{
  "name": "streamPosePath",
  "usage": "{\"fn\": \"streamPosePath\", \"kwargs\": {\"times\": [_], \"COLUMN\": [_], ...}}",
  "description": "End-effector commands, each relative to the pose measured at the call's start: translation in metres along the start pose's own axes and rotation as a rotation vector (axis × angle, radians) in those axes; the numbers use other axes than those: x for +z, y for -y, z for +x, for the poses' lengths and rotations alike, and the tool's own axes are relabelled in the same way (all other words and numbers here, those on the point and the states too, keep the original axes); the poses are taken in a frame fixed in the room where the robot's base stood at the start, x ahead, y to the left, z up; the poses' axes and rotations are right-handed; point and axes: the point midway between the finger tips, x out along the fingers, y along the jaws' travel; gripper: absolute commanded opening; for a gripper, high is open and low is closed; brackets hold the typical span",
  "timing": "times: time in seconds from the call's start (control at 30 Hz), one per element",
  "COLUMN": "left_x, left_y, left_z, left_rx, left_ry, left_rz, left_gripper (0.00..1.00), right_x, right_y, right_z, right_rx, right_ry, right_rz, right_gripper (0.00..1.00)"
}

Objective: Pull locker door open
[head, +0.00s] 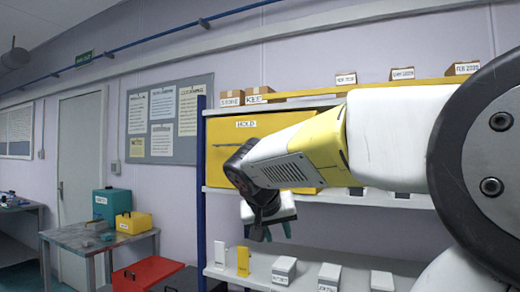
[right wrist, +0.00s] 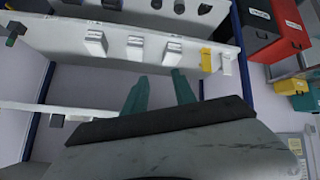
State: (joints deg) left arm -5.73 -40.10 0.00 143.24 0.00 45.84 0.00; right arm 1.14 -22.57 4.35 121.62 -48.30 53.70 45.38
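The yellow locker door (head: 226,165) is on the middle level of the shelf unit in the head view. It bears a small white label, and a thin dark strip, perhaps its handle, shows left of my arm. It looks shut. My right arm crosses in front and hides much of its right part. My right gripper (head: 266,228) hangs below and in front of the door, apart from it. In the right wrist view its two teal fingers (right wrist: 159,90) are spread with nothing between them. The locker door cannot be made out in that view. My left gripper is not in view.
White boxes (head: 284,270) and a small yellow block (head: 243,261) stand on the lower shelf (head: 258,262) near my right gripper. Small cartons sit on top of the unit. A blue post (head: 201,180) edges its left side. A red box (head: 147,273) stands further left.

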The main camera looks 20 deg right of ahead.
Motion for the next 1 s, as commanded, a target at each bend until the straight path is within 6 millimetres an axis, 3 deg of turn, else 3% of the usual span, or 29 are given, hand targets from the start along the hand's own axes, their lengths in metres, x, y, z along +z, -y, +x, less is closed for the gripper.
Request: {"fn": "streamPosePath", "kwargs": {"times": [0.03,0.2,0.3,0.4,0.63,1.0], "left_x": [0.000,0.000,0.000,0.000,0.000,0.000], "left_y": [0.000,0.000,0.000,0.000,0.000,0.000], "left_z": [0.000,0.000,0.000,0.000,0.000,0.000], "left_rx": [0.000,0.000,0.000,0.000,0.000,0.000], "left_ry": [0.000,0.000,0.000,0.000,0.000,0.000], "left_rz": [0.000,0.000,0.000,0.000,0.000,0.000], "left_gripper": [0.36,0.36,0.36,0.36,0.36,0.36], "right_x": [-0.034,-0.145,-0.196,-0.229,-0.256,-0.284], "right_y": [-0.013,-0.057,-0.072,-0.081,-0.090,-0.118], "right_z": [0.005,0.001,-0.008,-0.017,-0.021,0.018], "right_rx": [0.081,0.303,0.372,0.404,0.422,0.421], "right_ry": [-0.060,-0.341,-0.500,-0.618,-0.709,-0.707], "right_rz": [0.046,0.229,0.317,0.375,0.418,0.416], "right_gripper": [0.32,0.32,0.32,0.32,0.32,0.32]}}
